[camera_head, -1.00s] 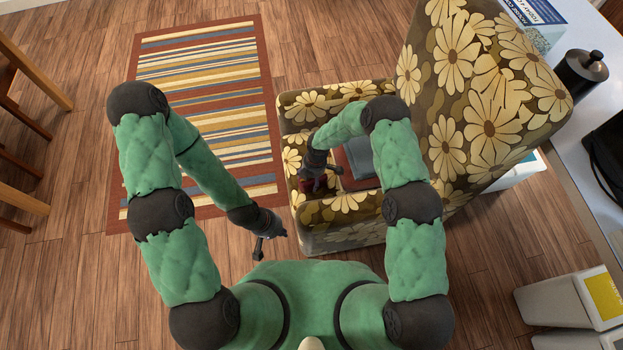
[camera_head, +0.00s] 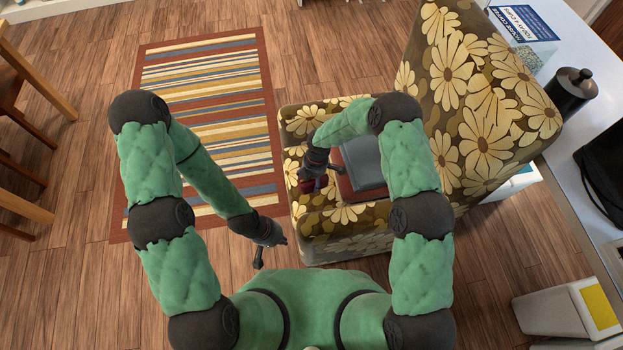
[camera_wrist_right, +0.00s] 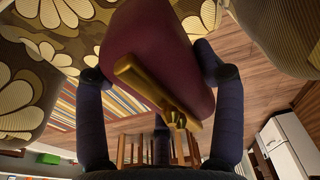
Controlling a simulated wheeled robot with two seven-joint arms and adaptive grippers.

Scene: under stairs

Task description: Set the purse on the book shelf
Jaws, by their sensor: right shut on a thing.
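The purse is dark red with a gold clasp (camera_wrist_right: 150,90); its body (camera_wrist_right: 165,45) fills the upper middle of the right wrist view. My right gripper (camera_wrist_right: 155,72) is shut on it, with a finger on each side. In the head view the purse (camera_head: 307,187) is a small dark red patch, mostly hidden by my right gripper (camera_head: 318,172), over the left part of the flowered armchair (camera_head: 345,215). My left gripper (camera_head: 271,254) hangs empty with its fingers apart, left of the chair's front corner. I cannot clearly identify the book shelf.
A grey-blue and red item (camera_head: 366,165) lies on the chair seat. A striped rug (camera_head: 205,100) covers the floor at left, with wooden chairs (camera_head: 30,75) beyond. A white counter (camera_head: 570,165) and a bin (camera_head: 565,310) stand at right. Wooden floor is clear at lower left.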

